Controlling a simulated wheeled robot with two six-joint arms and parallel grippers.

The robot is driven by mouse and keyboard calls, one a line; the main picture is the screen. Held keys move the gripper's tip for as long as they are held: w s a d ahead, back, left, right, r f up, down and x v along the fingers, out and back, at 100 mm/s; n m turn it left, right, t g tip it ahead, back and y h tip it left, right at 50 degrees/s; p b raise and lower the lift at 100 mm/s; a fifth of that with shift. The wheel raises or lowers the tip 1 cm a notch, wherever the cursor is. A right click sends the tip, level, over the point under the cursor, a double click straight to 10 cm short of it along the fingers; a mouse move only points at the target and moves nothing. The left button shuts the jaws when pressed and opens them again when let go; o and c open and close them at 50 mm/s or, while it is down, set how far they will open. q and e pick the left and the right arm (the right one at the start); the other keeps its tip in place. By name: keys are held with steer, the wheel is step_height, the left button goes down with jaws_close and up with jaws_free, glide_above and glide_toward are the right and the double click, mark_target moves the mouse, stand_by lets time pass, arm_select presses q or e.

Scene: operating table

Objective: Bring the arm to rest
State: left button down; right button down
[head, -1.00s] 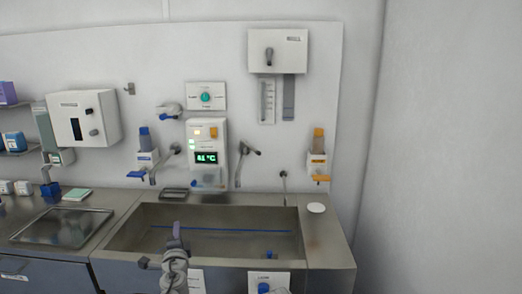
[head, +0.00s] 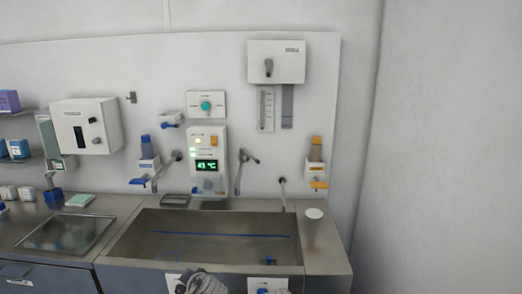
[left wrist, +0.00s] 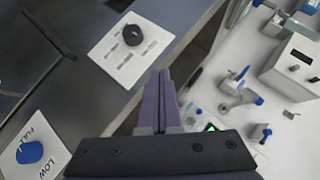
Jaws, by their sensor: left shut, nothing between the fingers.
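My left gripper (left wrist: 160,100) shows in the left wrist view with its two purple-grey fingers together and nothing between them. In the head view a grey ribbed part of my arm (head: 203,284) shows at the bottom edge, in front of the sink's front panel. The fingertips cannot be made out there. My right gripper is in neither view.
A steel sink (head: 130,243) stands against the wall, with a drainer tray (head: 90,222) left of it. Taps, dispensers and a temperature display (head: 206,166) are on the wall behind. A white plate with a black knob (left wrist: 108,50) lies near the gripper.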

arm_select(q)
steer(key=s+d+f+g+h+p, duration=0.1)
steer(key=s+d+f+g+h, duration=0.1)
steer(key=s+d, duration=0.3)
steer(key=s+d+f+g+h+p, duration=0.1)
steer(key=s+d+f+g, duration=0.1)
steer(key=s+d+g, duration=0.2)
steer(key=s+d+f+n+g+h, duration=0.1)
steer(key=s+d+f+g+h, duration=0.1)
steer(key=s+d, duration=0.5)
steer(key=shift+s+d+g+h+p, duration=0.15)
steer(key=shift+s+g+h+p, duration=0.2)
steer(key=shift+s+g, duration=0.55)
steer(key=shift+s+f, duration=0.1)
steer(key=shift+s, duration=0.1)
